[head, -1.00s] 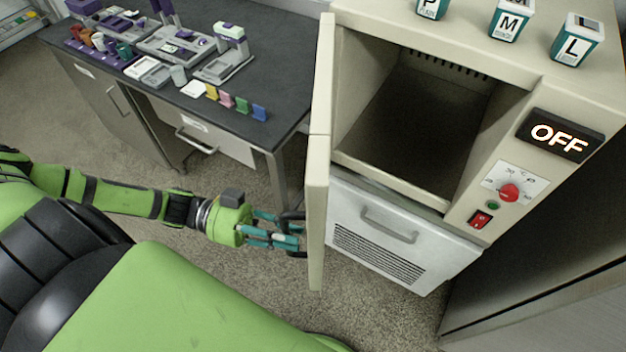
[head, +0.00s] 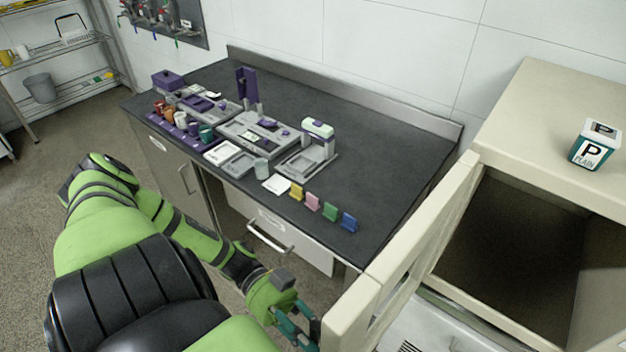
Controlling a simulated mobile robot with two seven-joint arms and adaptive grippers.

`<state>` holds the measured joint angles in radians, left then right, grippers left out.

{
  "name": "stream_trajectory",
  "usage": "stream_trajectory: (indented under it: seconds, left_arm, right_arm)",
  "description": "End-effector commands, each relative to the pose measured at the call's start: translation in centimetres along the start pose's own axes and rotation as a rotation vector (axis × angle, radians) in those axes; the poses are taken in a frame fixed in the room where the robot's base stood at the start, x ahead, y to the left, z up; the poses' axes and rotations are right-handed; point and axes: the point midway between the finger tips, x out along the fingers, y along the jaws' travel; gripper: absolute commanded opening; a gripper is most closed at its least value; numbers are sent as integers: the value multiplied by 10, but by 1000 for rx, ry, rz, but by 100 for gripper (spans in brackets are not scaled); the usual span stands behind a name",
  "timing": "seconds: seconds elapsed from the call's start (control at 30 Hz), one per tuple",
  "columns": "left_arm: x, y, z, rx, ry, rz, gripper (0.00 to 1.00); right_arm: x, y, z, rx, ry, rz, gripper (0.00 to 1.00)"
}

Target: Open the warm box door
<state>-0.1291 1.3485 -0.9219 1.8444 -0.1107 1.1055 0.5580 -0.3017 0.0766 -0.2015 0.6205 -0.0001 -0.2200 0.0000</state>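The warm box (head: 520,120) is a cream cabinet at the right, its dark inside showing. Its cream door (head: 415,255) stands swung open toward me, seen nearly edge-on. My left gripper (head: 300,330) is at the door's outer side near the bottom of the view, partly cut off by the door edge and the frame. The door handle is hidden, so I cannot tell whether the fingers are around it or how far they are closed. My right gripper is not in view.
A dark bench (head: 380,130) stands left of the box with trays, cups and colored tabs. Its drawer handle (head: 268,238) is close to my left forearm. Carpet lies free at the left.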

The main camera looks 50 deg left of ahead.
Motion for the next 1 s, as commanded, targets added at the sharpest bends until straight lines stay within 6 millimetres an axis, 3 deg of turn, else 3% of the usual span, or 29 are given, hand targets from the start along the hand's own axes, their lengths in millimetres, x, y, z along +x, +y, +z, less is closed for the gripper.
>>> stream_trajectory:
  seconds: [0.43,0.47,0.5,0.87,1.0]
  left_arm:
    - [-1,0,2,-1,-9,-4,0]
    - [-1,0,2,-1,-9,-4,30]
    - [-1,0,2,-1,-9,-4,46]
    - [-2,0,1,0,-5,-4,47]
    - [-16,0,2,-1,-8,-4,47]
  right_arm:
    - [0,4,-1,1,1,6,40]
    - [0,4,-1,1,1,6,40]
    - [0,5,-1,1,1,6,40]
    - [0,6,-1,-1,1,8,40]
    - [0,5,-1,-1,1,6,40]
